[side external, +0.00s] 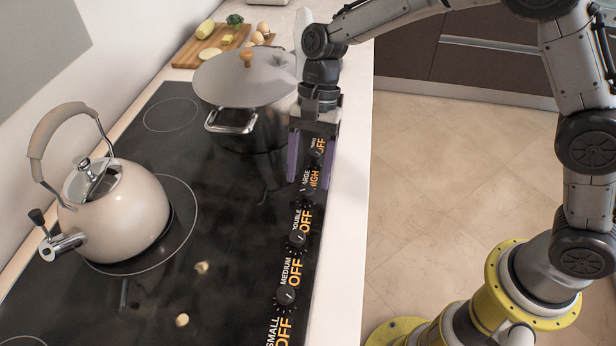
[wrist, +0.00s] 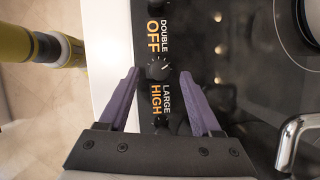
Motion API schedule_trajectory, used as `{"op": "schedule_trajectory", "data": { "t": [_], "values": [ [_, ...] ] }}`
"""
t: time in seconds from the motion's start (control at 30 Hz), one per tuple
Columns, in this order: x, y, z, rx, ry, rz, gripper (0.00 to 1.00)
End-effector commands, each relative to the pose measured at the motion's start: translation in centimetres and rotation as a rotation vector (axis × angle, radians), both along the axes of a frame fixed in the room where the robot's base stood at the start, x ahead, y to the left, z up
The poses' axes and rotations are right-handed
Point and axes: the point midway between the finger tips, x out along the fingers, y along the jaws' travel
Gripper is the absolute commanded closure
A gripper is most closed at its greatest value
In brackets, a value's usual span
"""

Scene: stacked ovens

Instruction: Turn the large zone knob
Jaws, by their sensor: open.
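The large zone knob (wrist: 158,68) is a small black dial with a pale pointer, beside the orange label LARGE HIGH. It also shows in the side external view (side external: 307,189), low between my finger ends. My gripper (wrist: 159,72) is open, with purple fingers. In the wrist view, its fingertips lie on either side of this knob with a gap to each. I cannot tell how far the tips are above the panel. In the side external view, my gripper (side external: 309,182) points down over the front strip of the cooktop (side external: 225,280).
Other knobs, such as the medium one (side external: 297,238), line the strip and read OFF. A lidded pot (side external: 243,80) stands just left of my gripper; its handle (wrist: 290,145) shows in the wrist view. A kettle (side external: 120,210) stands at left. A cutting board (side external: 205,58) with food lies behind.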

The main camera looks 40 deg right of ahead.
Motion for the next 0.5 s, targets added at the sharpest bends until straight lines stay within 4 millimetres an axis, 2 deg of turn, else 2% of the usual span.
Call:
{"op": "schedule_trajectory", "data": {
  "t": [0.2, 0.5],
  "values": [
    [-0.4, 0.5, -1.6, -0.001, 0.001, 0.001, 0.35],
    [-0.4, 0.5, -1.7, -0.001, 0.001, 0.0, 0.35]
  ]
}}
